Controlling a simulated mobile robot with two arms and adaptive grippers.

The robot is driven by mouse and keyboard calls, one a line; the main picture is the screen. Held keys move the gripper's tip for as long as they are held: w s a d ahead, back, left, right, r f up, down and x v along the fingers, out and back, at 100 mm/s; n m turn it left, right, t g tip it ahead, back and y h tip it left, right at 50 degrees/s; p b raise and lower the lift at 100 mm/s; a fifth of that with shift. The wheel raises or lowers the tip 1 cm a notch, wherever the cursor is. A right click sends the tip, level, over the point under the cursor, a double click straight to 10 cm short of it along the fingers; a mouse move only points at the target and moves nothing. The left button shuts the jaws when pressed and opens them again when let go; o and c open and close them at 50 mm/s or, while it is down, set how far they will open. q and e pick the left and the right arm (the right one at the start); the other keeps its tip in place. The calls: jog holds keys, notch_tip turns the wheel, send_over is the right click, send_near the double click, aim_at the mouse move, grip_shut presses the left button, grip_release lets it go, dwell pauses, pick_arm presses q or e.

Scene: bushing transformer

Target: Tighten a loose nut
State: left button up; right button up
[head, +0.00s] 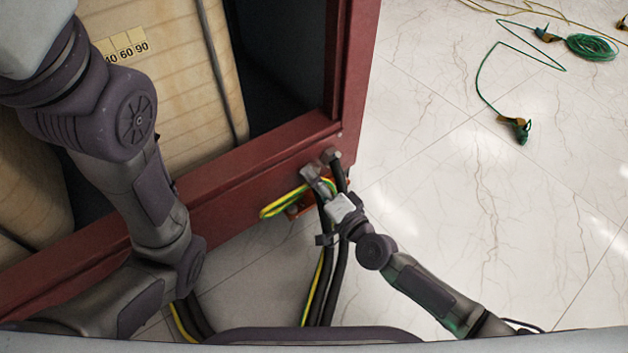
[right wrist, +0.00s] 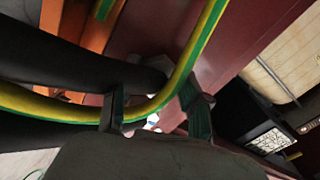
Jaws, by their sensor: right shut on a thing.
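My right gripper (head: 322,184) is at the red frame's lower corner, beside the ends of black cables. In the right wrist view its two fingers (right wrist: 158,112) stand on either side of a small pale metal piece (right wrist: 152,121), which looks like the nut. The gripper is shut on it, though the contact is mostly hidden.
The red transformer frame (head: 235,178) surrounds wood-coloured panels (head: 190,90). Black cables (head: 338,275) and a yellow-green wire loop (head: 275,208) hang by the corner. Green cable with clamps (head: 518,127) lies on the tiled floor (head: 500,240), which is otherwise mostly clear at right.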

jog(key=shift+m, duration=1.2)
jog(key=o, duration=0.9)
jog(key=shift+c, duration=0.2)
jog(key=v, duration=1.2)
jog(key=shift+r, duration=0.15)
